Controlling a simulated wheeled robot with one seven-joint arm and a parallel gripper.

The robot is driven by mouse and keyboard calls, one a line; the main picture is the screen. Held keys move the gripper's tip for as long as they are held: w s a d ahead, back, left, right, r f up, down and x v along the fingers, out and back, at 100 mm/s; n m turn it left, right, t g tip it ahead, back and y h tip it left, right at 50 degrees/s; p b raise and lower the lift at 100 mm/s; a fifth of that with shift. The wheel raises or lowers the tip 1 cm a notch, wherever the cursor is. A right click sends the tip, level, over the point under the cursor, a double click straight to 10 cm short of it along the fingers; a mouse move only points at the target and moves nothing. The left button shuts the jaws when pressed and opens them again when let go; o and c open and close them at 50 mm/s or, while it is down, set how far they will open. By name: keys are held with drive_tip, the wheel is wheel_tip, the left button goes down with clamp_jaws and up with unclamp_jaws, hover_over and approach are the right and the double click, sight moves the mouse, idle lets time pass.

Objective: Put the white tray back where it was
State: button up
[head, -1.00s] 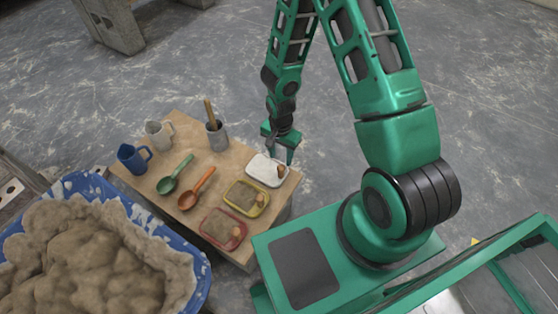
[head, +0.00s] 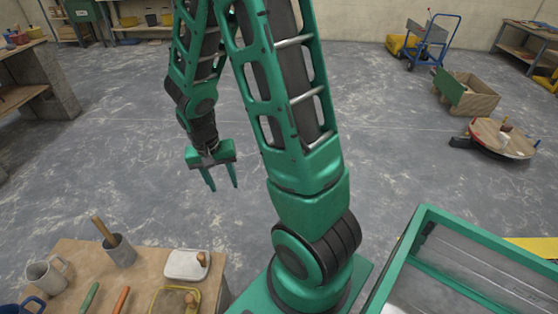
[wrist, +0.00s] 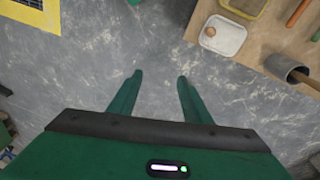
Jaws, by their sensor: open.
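The white tray (head: 187,265) lies on the wooden table at its right back corner, with a small brownish knob-like thing on its right end. It also shows in the wrist view (wrist: 222,37), near the table's edge. My gripper (head: 221,188) is open and empty, fingers pointing down, held over the grey floor beyond the table and apart from the tray. Both fingers (wrist: 153,80) show in the wrist view with bare floor between them.
The wooden table (head: 150,262) also holds a yellow tray (head: 174,300), a grey pot with a brush (head: 119,250), a light mug (head: 46,277) and two spoons. A wooden crate (head: 466,92) and a round board (head: 500,140) stand far right. The middle floor is clear.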

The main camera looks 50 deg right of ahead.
drive_tip(key=s+d+r+n+y, duration=0.1)
drive_tip(key=s+d+r+n, duration=0.1)
drive_tip(key=s+r, duration=1.5)
drive_tip(key=s+d, duration=0.1)
drive_tip(key=s, duration=0.2)
drive_tip(key=shift+d+y, duration=0.15)
drive_tip(key=shift+y, duration=0.25)
drive_tip(key=shift+r, duration=0.1)
drive_tip(key=shift+w+f, duration=0.25)
drive_tip(key=shift+w, duration=0.4)
